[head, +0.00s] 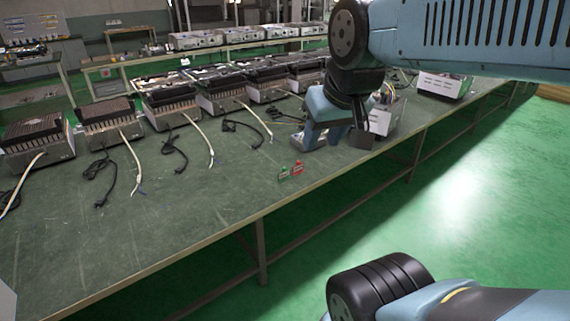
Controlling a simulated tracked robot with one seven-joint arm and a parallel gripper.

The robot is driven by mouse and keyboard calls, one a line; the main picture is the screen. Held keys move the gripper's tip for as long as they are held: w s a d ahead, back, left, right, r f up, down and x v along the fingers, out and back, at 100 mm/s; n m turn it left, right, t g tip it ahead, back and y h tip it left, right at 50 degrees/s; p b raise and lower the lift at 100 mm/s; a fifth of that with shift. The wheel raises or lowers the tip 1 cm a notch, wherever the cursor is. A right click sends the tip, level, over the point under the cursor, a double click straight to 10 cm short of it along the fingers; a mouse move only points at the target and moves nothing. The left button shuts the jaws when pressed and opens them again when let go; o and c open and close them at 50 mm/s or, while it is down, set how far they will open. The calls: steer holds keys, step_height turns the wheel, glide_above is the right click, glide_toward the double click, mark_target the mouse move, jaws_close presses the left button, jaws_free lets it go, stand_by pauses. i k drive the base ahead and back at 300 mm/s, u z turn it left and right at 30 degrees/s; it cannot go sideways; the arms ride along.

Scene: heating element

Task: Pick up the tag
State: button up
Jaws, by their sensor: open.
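Two small tags lie on the green bench top near its front edge: a red tag (298,168) and, just left of it, a green tag (283,173). I cannot tell from the picture which of them the task means. My gripper (335,139) hangs from my blue arm, low over the bench, behind and to the right of the tags. It is open and apart from both tags. Its fingertips are small and partly lost against the dark parts behind, so I cannot tell whether it touches the bench.
Several heating units with cables line the back of the bench (200,205); one black-topped unit (110,120) is at left. White boxes (445,84) stand farther right. The bench front around the tags is mostly clear. Green floor lies beyond the edge.

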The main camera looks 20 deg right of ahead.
mark_target(297, 169)
steer(key=u, duration=0.05)
steer(key=i, duration=0.95)
steer(key=z, duration=0.1)
